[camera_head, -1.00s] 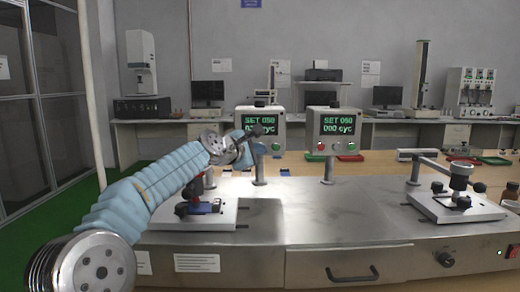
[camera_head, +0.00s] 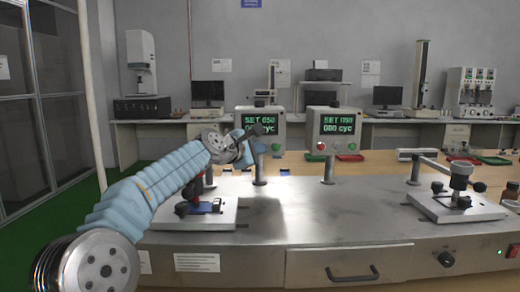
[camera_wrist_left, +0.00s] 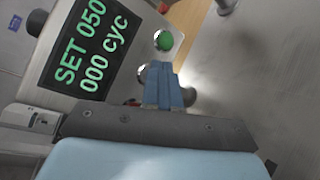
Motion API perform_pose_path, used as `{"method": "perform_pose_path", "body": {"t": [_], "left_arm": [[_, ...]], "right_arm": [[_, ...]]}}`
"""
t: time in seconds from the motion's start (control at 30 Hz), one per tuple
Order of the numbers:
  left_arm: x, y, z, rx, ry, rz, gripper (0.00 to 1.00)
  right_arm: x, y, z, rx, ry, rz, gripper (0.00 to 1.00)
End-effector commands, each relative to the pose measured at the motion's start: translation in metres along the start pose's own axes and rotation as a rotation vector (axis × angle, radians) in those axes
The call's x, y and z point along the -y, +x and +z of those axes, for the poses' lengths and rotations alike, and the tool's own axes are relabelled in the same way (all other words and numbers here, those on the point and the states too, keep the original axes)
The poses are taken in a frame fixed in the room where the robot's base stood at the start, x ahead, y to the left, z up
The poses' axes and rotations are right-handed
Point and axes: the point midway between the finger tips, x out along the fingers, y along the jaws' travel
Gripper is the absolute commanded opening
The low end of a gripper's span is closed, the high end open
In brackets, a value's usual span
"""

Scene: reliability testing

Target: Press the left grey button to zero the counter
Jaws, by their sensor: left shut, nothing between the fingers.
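The left counter box (camera_head: 268,116) stands on a post behind the steel bench, its display reading SET 050 and 000 cyc. A green button (camera_head: 276,146) sits at its lower right; the box's lower left is hidden behind my gripper. In the left wrist view the display (camera_wrist_left: 88,45) and green button (camera_wrist_left: 163,40) are clear. A round silver-rimmed button (camera_wrist_left: 146,72), partly covered, lies beside my blue fingertips. My left gripper (camera_wrist_left: 163,72) is shut and empty, close in front of the box's button side. I cannot tell whether it touches. My right gripper is not in view.
A second counter box (camera_head: 338,124), with a red and a green button, stands to the right. Test fixtures sit at the bench's left (camera_head: 165,220) and right (camera_head: 475,211). The middle of the steel bench (camera_head: 325,205) is clear.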

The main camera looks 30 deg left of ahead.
Motion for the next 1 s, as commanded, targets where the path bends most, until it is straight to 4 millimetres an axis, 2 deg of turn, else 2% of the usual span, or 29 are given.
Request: {"method": "perform_pose_path", "body": {"t": [0.23, 0.63, 1.0], "left_arm": [[0.006, -0.01, 0.004, -0.001, 0.0, 0.001, 0.0], [0.008, -0.013, 0.006, 0.0, 0.0, 0.001, 0.0], [0.024, -0.042, 0.022, 0.0, 0.001, 0.001, 0.0]], "right_arm": [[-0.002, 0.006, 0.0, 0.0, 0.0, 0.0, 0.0], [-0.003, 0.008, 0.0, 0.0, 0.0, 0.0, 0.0], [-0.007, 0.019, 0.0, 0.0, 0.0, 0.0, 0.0]]}}
